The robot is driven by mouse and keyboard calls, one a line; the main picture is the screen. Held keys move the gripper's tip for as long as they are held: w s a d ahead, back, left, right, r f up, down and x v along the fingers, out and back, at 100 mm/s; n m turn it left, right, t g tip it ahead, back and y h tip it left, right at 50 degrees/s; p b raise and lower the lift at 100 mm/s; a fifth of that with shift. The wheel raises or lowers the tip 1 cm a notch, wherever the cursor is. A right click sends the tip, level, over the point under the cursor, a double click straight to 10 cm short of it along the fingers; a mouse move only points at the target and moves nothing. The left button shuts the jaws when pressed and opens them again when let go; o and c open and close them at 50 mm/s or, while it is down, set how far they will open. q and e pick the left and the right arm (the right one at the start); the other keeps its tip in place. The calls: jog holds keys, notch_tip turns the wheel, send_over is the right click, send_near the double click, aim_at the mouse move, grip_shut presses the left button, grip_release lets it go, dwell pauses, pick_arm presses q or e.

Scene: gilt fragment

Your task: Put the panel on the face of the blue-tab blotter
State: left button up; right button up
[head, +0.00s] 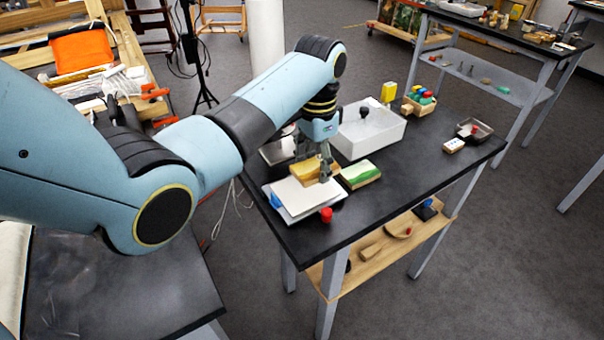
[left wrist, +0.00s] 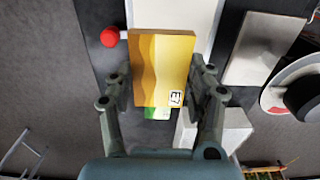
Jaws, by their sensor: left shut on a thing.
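The panel (head: 303,172), banded yellow and tan, is held in my left gripper (head: 326,172). In the left wrist view the panel (left wrist: 160,68) sits between both fingers, a small marked label at one corner. A flat pale blotter (head: 300,198) lies at the near left end of the table, a blue tab (head: 275,200) at its left side. The panel is over or just behind the blotter's far right part; I cannot tell whether they touch. In the wrist view the blotter (left wrist: 178,14) runs out beyond the panel. My right gripper is out of view.
A green-banded block (head: 361,174) lies right of the panel. A white box (head: 368,135) stands behind. A pale plate (left wrist: 268,48) lies beside the blotter. The table's right middle (head: 410,185) is clear.

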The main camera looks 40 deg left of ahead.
aim_at(305, 165)
pick_arm(q)
jog(key=shift+s+a+f, duration=0.15)
jog(key=shift+a+f, duration=0.2)
jog(key=shift+a, duration=0.15)
jog(key=shift+s+a+f, duration=0.15)
jog(key=shift+a+f, duration=0.15)
jog(key=shift+a, duration=0.15)
jog(key=shift+a+f, duration=0.1)
jog(key=shift+f, duration=0.15)
notch_tip(305, 165, down, 4)
jog(key=shift+r, duration=0.25)
jog(key=shift+f, duration=0.15)
jog(key=o, duration=1.1)
jog(key=shift+f, duration=0.1)
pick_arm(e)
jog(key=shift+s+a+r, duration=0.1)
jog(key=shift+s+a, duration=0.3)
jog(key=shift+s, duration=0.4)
pick_arm(q)
jog(key=shift+o, duration=0.2)
jog(key=shift+r, duration=0.25)
notch_tip(305, 165, up, 12)
jog(key=shift+f+p, duration=0.1)
jog(key=shift+p, duration=0.2)
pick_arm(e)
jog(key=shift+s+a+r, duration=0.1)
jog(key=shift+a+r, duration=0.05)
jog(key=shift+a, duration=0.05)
